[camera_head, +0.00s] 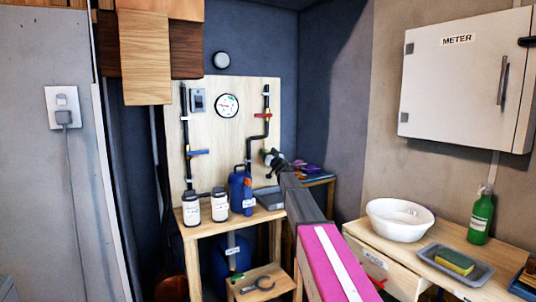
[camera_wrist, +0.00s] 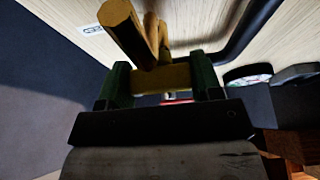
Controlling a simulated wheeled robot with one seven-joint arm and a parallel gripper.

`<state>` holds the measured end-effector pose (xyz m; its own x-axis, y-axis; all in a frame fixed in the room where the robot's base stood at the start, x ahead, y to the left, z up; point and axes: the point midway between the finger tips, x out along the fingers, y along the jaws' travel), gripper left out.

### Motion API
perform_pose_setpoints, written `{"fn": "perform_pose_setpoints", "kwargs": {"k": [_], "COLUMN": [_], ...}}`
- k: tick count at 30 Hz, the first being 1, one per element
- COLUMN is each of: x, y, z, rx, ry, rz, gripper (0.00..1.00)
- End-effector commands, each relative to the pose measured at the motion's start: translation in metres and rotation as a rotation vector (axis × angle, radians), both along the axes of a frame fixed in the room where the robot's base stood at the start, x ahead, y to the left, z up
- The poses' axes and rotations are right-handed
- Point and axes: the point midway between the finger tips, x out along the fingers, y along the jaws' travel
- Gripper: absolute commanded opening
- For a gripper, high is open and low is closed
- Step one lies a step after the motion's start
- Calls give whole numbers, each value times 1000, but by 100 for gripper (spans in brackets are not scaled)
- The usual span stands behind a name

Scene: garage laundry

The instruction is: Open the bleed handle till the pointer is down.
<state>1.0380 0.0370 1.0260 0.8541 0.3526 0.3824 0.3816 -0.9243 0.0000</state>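A round white gauge (camera_head: 228,105) is mounted on the wooden panel; its pointer is too small to read surely. It also shows partly in the wrist view (camera_wrist: 246,74). My gripper (camera_head: 270,160) is at the panel's right side, beside the lower end of the dark pipe. In the wrist view, a yellow handle (camera_wrist: 165,77) spans the gap between my gripper's green fingertips (camera_wrist: 162,82), which appear to touch it on both sides. A yellow rod (camera_wrist: 125,30) sticks out from it. Which part is the bleed handle's label cannot be read.
A red valve handle (camera_head: 263,115) and a blue valve handle (camera_head: 198,153) sit on the panel pipes. White bottles (camera_head: 191,210) and a blue jug (camera_head: 240,190) stand on the bench below. A white basin (camera_head: 399,219) is on the right counter.

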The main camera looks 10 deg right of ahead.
Motion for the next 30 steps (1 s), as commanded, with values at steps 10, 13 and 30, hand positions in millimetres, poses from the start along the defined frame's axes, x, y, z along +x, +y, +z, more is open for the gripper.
{"fn": "perform_pose_setpoints", "kwargs": {"k": [10,13,30], "x": [0,0,0], "y": [0,-1,1], "z": [0,0,0], "rx": [-26,-62,-393], "ry": [-12,-27,-163], "rz": [0,0,1], "gripper": [36,36,36]}}
